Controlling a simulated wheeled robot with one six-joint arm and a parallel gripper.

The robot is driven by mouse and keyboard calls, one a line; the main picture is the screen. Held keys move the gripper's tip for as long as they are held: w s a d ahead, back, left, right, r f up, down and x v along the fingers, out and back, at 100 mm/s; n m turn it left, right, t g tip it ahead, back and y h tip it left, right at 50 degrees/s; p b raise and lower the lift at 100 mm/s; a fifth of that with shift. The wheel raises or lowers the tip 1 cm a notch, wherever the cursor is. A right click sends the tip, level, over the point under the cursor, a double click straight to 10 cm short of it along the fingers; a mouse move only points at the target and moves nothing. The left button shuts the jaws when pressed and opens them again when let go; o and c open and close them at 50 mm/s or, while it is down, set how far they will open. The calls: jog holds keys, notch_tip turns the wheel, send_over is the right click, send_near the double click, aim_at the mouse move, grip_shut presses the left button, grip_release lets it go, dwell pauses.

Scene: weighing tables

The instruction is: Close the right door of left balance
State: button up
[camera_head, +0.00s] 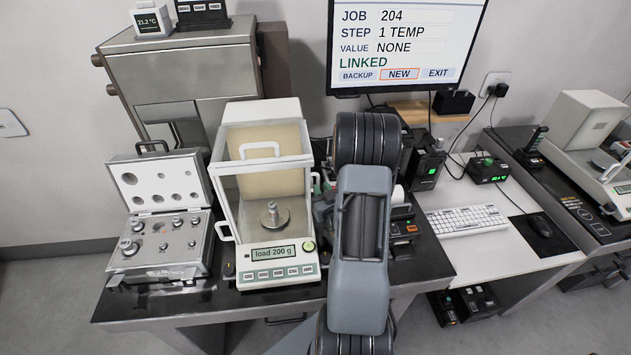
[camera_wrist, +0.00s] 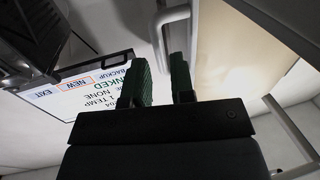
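The left balance (camera_head: 266,268) stands on the dark table, its display reading "load 200 g" and a metal weight (camera_head: 273,212) on its pan. My arm covers much of its right side, so how far its right door stands open cannot be told. In the wrist view, a white handle (camera_wrist: 172,17) on the balance shows just beyond my gripper (camera_wrist: 162,77). The two green-padded fingers are apart, and the handle's lower end appears in line with the gap between them. I cannot tell whether they touch it. In the head view the fingertips are mostly hidden behind my arm.
An open weight case (camera_head: 160,235) sits left of the balance. A monitor (camera_head: 405,45) hangs behind, also seen tilted in the wrist view (camera_wrist: 85,95). A small device with an orange button (camera_head: 404,228) stands close right of my arm. Another balance (camera_head: 585,130) is at far right.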

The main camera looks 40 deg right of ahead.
aim_at(318, 183)
jog(key=shift+p+x, duration=0.55)
jog(key=shift+x, duration=2.4)
jog(key=shift+c, duration=0.5)
grip_shut()
